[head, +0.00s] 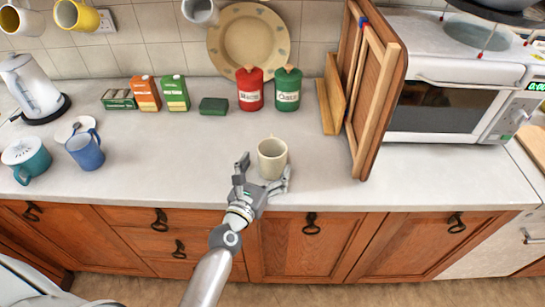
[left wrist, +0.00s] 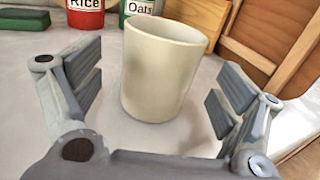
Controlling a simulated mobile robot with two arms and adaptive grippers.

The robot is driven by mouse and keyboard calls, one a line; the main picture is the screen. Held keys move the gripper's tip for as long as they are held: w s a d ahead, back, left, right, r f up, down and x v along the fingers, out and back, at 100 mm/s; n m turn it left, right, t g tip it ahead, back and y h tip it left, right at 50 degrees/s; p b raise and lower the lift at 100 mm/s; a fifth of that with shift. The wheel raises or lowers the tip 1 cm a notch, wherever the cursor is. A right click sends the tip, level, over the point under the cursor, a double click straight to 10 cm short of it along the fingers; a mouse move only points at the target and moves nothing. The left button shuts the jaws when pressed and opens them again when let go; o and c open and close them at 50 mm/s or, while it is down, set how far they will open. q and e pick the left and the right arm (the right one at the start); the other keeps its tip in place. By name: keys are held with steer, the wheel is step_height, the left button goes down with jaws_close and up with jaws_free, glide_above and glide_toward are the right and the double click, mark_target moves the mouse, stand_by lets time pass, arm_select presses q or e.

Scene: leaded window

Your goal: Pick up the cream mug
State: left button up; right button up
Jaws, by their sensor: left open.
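The cream mug (head: 272,158) stands upright on the pale counter near its front edge. In the left wrist view the mug (left wrist: 160,75) stands between the spread fingers, with a gap on each side. My left gripper (head: 264,177) is open, at the near side of the mug, with one finger to its left and one to its right. The open fingers also show in the left wrist view (left wrist: 155,95). No handle is clearly visible. My right gripper is not in view.
Wooden boards (head: 370,95) stand right of the mug, beside a white microwave (head: 445,105). Red (head: 250,90) and green (head: 288,90) canisters stand behind. A blue mug (head: 86,152) and a teal mug (head: 30,162) are at the left. The counter (head: 180,155) left of the mug is clear.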

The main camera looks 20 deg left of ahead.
mark_target(277, 148)
arm_select(q)
steer(key=w, duration=0.2)
steer(key=w+p, duration=0.1)
steer(key=w, duration=0.1)
steer(key=shift+w+d+f, duration=0.2)
steer(key=shift+w, duration=0.4)
steer(key=shift+s, duration=0.1)
steer(key=shift+c, duration=0.2)
steer(key=c, duration=1.3)
steer(key=shift+r, duration=0.1)
